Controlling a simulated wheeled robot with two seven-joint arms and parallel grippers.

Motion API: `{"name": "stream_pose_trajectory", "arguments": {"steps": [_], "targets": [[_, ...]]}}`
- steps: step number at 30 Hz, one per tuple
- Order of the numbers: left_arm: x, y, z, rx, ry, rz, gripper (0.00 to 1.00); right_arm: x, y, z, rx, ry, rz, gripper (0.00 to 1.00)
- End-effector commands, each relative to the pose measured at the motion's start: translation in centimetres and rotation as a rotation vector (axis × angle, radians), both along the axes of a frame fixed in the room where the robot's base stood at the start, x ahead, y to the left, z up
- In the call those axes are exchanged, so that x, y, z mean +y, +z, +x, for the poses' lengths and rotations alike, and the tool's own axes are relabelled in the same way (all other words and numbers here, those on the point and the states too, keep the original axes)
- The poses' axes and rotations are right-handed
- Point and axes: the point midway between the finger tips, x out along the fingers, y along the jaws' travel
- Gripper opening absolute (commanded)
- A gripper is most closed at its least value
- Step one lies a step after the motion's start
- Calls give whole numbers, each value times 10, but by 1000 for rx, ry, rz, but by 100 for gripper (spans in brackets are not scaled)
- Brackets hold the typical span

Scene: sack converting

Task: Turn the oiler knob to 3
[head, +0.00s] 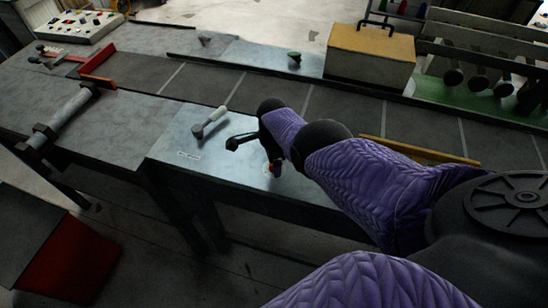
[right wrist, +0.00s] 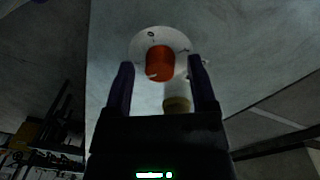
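The orange-red oiler knob (right wrist: 160,64) sits on a round white dial (right wrist: 139,42) in the right wrist view. A round mark, perhaps a 0, shows at the dial's top, and another small mark at its right; I cannot read a 3. A small pale mark shows on the knob's lower left. My right gripper (right wrist: 162,72) is open, its fingertips on either side of the knob with a gap on each side. In the head view the right gripper (head: 274,168) is at the bench's front edge, largely hiding the knob. My left gripper is not in view.
A pale cylinder with a yellowish end (right wrist: 177,98) is just below the knob. In the head view, a lever with a white grip (head: 211,122) lies on the bench left of the gripper.

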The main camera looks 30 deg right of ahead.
Motion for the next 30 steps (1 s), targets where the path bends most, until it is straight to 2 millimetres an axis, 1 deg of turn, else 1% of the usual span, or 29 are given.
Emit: {"name": "stream_pose_trajectory", "arguments": {"steps": [8,11,15,18,21,24,30], "targets": [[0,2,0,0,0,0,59,0,3,0,-1,0,-1,75],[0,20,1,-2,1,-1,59,0,22,1,-2,1,-1,75],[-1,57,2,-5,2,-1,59,-1,64,2,-3,1,-1,75],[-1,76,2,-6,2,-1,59,-1,85,3,-2,1,-1,75],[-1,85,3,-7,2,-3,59,-1,98,4,-2,1,-1,75],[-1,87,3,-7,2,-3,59,-1,101,4,0,1,-1,75],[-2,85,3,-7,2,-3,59,-1,99,4,0,1,0,75]]}}
